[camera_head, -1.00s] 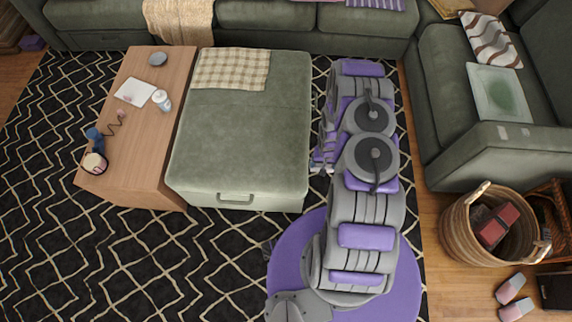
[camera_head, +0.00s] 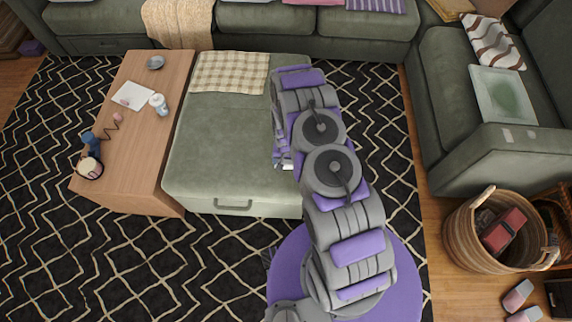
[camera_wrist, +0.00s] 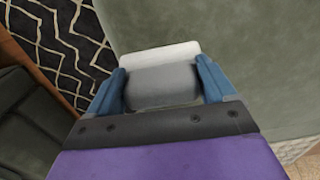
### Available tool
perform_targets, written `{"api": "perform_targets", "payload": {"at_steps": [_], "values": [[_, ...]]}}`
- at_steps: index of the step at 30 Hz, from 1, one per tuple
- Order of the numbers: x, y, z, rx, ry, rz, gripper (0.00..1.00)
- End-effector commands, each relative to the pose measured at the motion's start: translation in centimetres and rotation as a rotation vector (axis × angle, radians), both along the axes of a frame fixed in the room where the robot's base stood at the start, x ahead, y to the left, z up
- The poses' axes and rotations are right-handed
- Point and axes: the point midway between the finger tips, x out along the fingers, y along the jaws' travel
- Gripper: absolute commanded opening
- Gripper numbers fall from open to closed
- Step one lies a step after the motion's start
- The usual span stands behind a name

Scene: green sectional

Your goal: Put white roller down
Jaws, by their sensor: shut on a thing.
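My gripper (camera_wrist: 160,68) shows two blue fingers in the wrist view, shut on the white roller (camera_wrist: 161,56). The roller is a short cylinder, white at its far edge and shaded grey nearer me, lying across between the fingers. In the head view my gripper (camera_head: 284,158) is largely hidden by my arm, near the right edge of the green ottoman (camera_head: 225,165). A small whitish bit shows there, but I cannot tell if it is the roller. In the wrist view the ottoman's green surface (camera_wrist: 250,50) spreads behind the roller; the height gap is unclear.
A checkered cloth (camera_head: 230,72) lies on the ottoman's far end; its near part is clear. A wooden table (camera_head: 150,150) on the left holds a bottle, paper, bowl and other items. A green sofa (camera_head: 270,28) stands behind. A wicker basket (camera_head: 462,235) stands at right.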

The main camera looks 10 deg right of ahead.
Motion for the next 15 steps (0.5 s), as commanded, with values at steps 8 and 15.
{"api": "perform_targets", "payload": {"at_steps": [8,15], "values": [[-0.3,0.0,-3.5,0.000,0.005,0.001,0.51],[-0.2,-0.1,-3.4,0.002,0.002,0.001,0.51]]}}
